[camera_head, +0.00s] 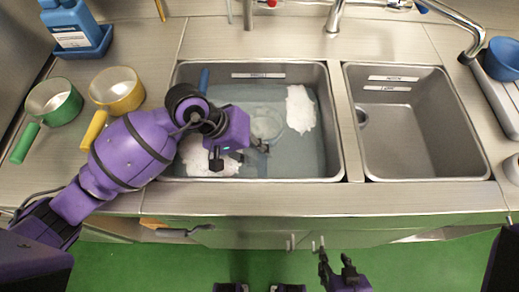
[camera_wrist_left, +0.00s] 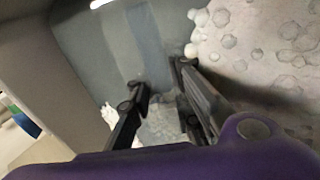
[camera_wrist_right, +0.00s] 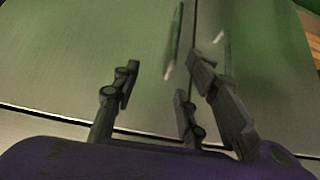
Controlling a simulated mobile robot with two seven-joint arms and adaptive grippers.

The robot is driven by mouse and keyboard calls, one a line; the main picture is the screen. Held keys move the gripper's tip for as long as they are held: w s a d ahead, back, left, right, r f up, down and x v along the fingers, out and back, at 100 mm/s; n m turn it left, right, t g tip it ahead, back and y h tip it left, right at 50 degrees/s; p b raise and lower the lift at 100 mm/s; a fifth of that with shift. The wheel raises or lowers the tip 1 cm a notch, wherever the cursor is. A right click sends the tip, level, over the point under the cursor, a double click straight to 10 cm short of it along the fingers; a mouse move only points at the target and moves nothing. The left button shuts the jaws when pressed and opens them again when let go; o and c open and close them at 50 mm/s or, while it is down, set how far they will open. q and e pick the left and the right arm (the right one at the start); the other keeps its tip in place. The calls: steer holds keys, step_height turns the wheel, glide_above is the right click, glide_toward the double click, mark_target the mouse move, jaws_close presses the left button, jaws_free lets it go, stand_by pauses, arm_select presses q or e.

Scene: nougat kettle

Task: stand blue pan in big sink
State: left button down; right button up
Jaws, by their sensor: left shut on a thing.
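The big sink (camera_head: 335,140) holds murky grey-blue water with white foam (camera_head: 300,108). A blue handle (camera_head: 204,80), seemingly the blue pan's, sticks up at the sink's back left; any pan body there is hidden by my left arm. My left gripper (camera_head: 240,155) is low over the front middle of the sink. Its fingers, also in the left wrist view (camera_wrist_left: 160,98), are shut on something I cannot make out. A pale rounded shape (camera_head: 266,122) lies in the water just behind it. My right gripper (camera_head: 338,268) is open and empty in front of the cabinet.
A green pan (camera_head: 55,100) and a yellow pan (camera_head: 117,90) stand on the left counter. A blue bottle (camera_head: 70,22) sits in a blue tray behind them. The small sink (camera_head: 415,140) is empty. Taps overhang the sinks from behind. A blue bowl (camera_head: 503,58) is at the right.

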arm_select(q)
steer(key=shift+s+d+f+b, duration=0.35)
steer(key=shift+s+f, duration=0.15)
steer(key=shift+f, duration=0.15)
arm_select(e)
steer(key=shift+s+d+f, duration=0.1)
steer(key=shift+s+f, duration=0.35)
steer(key=shift+f, duration=0.1)
arm_select(q)
steer(key=c, duration=1.5)
jaws_free()
steer(key=shift+c, duration=0.2)
steer(key=shift+f, duration=0.1)
steer(key=shift+s+a, duration=0.1)
arm_select(e)
steer(key=shift+s+d, duration=0.1)
steer(key=shift+s, duration=0.05)
arm_select(q)
steer(key=shift+a+r, duration=0.25)
steer(key=shift+r, duration=0.2)
steer(key=v, duration=0.8)
steer(key=shift+w+r, duration=0.3)
steer(key=shift+w, duration=0.25)
arm_select(e)
steer(key=shift+w+a+r, duration=0.15)
steer(key=shift+w+a, duration=0.1)
steer(key=shift+w, duration=0.15)
arm_select(q)
steer(key=shift+d, duration=0.15)
